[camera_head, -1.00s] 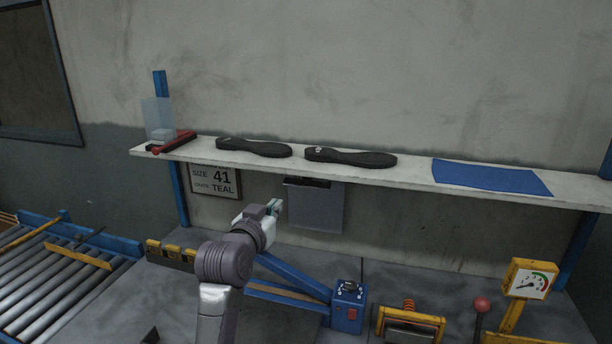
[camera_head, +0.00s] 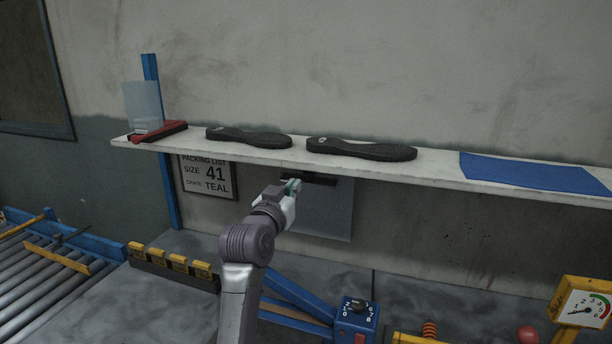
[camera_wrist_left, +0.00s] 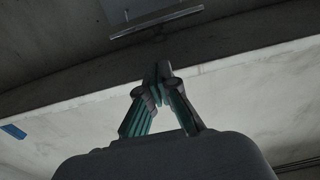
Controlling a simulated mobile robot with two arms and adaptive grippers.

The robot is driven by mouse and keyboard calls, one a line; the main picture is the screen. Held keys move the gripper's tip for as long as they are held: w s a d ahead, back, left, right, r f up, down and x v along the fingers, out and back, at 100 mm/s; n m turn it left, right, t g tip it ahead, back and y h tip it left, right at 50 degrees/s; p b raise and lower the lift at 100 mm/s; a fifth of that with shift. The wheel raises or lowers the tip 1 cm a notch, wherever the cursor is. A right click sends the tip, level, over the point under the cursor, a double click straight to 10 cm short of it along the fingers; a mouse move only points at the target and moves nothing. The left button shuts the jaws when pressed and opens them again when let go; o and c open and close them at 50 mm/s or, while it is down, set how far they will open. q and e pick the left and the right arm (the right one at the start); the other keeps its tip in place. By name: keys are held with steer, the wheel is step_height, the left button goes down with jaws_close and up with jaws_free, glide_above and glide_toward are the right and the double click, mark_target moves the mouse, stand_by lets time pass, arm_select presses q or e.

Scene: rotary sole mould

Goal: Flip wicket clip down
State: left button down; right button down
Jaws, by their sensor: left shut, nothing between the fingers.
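A clear, greyish bag sheet (camera_head: 328,215) hangs against the wall below the shelf. A dark wicket clip bar (camera_head: 318,180) runs across its top edge. In the left wrist view a thin bar (camera_wrist_left: 156,20) with the sheet is at the top of the picture, beyond my fingertips. My left gripper (camera_head: 293,186) is at the left end of the bar in the head view; the wrist view (camera_wrist_left: 162,72) shows its fingers closed together and empty, with a gap in the picture to the bar. Whether it touches the clip cannot be told. My right gripper is not in view.
The white shelf (camera_head: 440,178) runs above, with two black soles (camera_head: 360,149), a blue sheet (camera_head: 535,172) and a red tool (camera_head: 160,131). A packing list sign (camera_head: 208,178) hangs left. A blue control box (camera_head: 356,318) and yellow gauge (camera_head: 582,308) stand below.

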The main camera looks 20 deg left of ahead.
mark_target(304, 173)
arm_select(q)
steer(key=shift+w+d+r+p, duration=0.15)
steer(key=shift+w+p, duration=0.35)
steer(key=shift+w, duration=1.5)
steer(key=shift+w+r+p, duration=0.2)
steer(key=shift+w+p, duration=0.25)
steer(key=shift+w, duration=1.55)
steer(key=shift+f, duration=0.15)
step_height(304, 173, down, 4)
steer(key=t+b, duration=0.3)
steer(key=b, duration=0.6)
steer(key=shift+f, duration=0.2)
steer(key=w+f+b, duration=0.3)
steer(key=w+f, duration=0.1)
steer(key=f, duration=0.2)
steer(key=shift+w+f, duration=0.4)
steer(key=shift+d, duration=0.1)
